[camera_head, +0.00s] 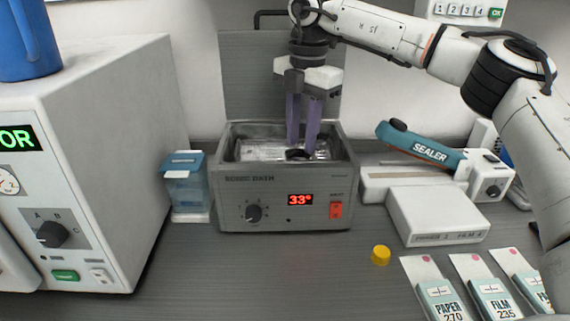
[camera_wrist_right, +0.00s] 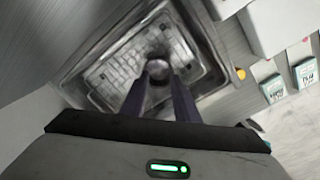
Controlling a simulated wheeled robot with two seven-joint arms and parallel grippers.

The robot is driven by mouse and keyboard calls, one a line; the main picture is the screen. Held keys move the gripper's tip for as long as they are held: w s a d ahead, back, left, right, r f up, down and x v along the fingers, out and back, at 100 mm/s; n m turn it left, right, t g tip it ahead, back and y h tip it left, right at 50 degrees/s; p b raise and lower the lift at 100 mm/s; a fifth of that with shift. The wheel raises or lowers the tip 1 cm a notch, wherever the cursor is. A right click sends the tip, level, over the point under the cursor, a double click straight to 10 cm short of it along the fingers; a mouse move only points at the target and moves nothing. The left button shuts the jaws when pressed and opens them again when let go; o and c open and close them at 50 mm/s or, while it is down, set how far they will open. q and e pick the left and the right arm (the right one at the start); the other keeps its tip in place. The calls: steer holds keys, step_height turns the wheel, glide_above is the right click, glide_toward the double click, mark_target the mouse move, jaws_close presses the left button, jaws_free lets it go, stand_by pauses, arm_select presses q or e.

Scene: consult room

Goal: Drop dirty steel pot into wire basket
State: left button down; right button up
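The wire basket (camera_wrist_right: 112,77) shows as a grid inside the open tank of the sonic bath (camera_head: 270,201). My right gripper (camera_head: 302,150) points down into the tank, with its two purple fingers inside the rim. The small round steel pot (camera_wrist_right: 158,68) is between its fingertips in the right wrist view, with a finger against each side. In the head view the pot (camera_head: 297,155) shows as a dark round shape at the fingertips, low in the tank. Whether its base touches the basket is hidden. My left gripper is not in view.
A large grey device (camera_head: 95,130) stands left, with a blue jug (camera_head: 28,40) on top. A blue-lidded container (camera_head: 187,185) is beside the bath. To the right are a sealer (camera_head: 425,150), a white box (camera_head: 437,215), a yellow cap (camera_head: 380,255) and labelled packs (camera_head: 440,295).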

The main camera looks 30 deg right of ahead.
steer(key=shift+r, duration=0.1)
step_height(320, 180, up, 10)
steer(key=shift+s, duration=0.25)
stand_by(0.5)
